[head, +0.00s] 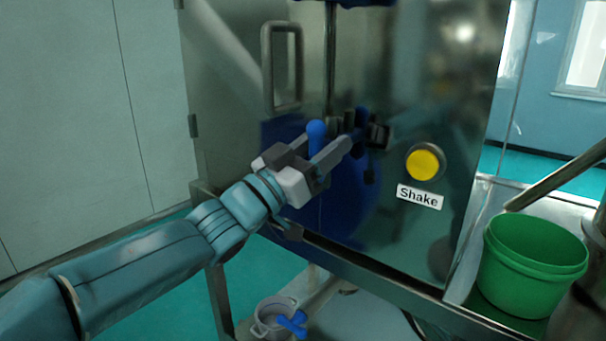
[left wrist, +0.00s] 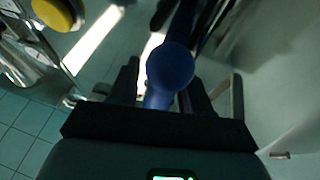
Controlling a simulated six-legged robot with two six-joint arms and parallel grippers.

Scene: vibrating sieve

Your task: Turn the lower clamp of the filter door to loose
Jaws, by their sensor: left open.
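The lower clamp of the filter door shows as a blue ball-ended lever (head: 317,130) at the edge of the steel door, with dark hardware to its right. My left gripper (head: 328,144) is at this lever with its fingers open. In the left wrist view the blue ball (left wrist: 170,68) stands between the two dark fingers of my left gripper (left wrist: 160,88), with gaps visible beside it. I cannot tell whether either finger touches the lever. The filter door (head: 225,75) has a vertical metal handle (head: 267,68) above the gripper. My right gripper is out of view.
A yellow button (head: 423,165) with a "Shake" label (head: 419,196) is on the panel right of the clamp. A green bucket (head: 535,265) stands at the lower right. A grey pot with a blue handle (head: 292,324) is below the machine frame.

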